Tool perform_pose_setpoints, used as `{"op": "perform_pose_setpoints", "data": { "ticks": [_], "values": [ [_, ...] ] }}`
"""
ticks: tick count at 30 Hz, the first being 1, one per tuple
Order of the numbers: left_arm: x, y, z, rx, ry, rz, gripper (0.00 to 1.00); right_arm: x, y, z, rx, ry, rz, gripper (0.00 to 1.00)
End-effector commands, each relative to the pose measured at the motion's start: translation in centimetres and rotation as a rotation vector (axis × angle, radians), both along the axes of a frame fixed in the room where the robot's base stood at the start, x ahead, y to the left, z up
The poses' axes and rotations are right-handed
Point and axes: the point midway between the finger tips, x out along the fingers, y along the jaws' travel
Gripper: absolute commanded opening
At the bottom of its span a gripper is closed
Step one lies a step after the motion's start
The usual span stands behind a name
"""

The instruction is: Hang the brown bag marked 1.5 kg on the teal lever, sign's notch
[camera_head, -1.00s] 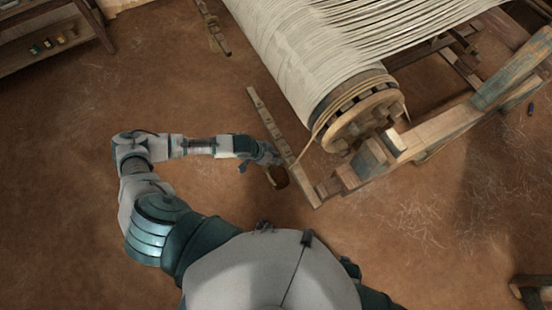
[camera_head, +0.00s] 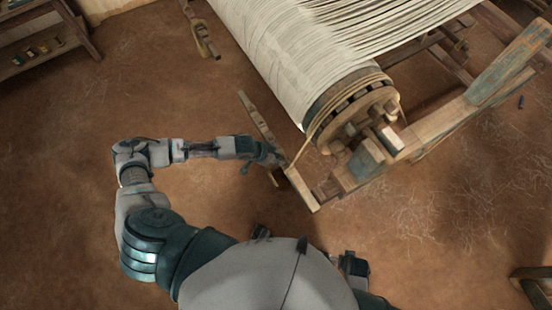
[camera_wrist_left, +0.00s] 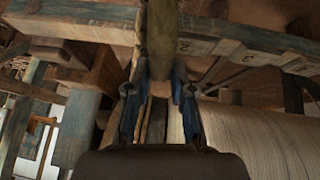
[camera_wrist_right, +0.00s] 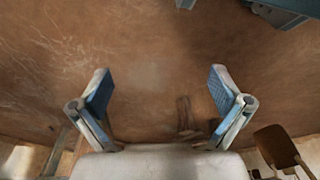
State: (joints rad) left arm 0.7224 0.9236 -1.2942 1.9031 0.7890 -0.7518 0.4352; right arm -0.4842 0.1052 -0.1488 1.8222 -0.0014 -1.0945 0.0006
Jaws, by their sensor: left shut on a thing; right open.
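My left gripper (camera_head: 268,156) is at the long notched lever (camera_head: 257,119) beside the loom's front corner and overlaps it from above. It is shut on a brown thing, apparently the bag (camera_head: 277,178), which shows small below the fingers. In the left wrist view the held bag (camera_wrist_left: 162,38) is an olive-brown upright shape between the fingertips, in front of the lever (camera_wrist_left: 240,33), which has worn teal paint and numbered marks such as 2 and 3. The 1.5 kg mark and any sign are not readable. My right gripper (camera_wrist_right: 160,88) is open and empty over the floor.
The loom's cloth roll (camera_head: 300,65) and its wooden end wheel (camera_head: 352,110) stand right of the lever. A wooden frame beam (camera_head: 455,115) runs out to the right. A shelf (camera_head: 45,45) stands at the far left. The floor left of the lever is clear.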

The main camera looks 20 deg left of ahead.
Motion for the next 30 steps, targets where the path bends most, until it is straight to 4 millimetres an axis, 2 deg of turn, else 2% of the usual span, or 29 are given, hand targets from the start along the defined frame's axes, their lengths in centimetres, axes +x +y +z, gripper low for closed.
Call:
{"op": "perform_pose_setpoints", "data": {
  "ticks": [6, 30],
  "values": [
    [1.0, -1.1, 0.4, -0.004, -0.009, -0.001, 0.0, 0.4, -0.3, 1.3, 0.005, -0.005, -0.001, 1.0],
    [3.4, -2.9, 0.4, -0.006, -0.008, -0.001, 0.0, 0.9, -0.2, 7.0, 0.004, -0.023, -0.007, 1.0]
  ]
}}
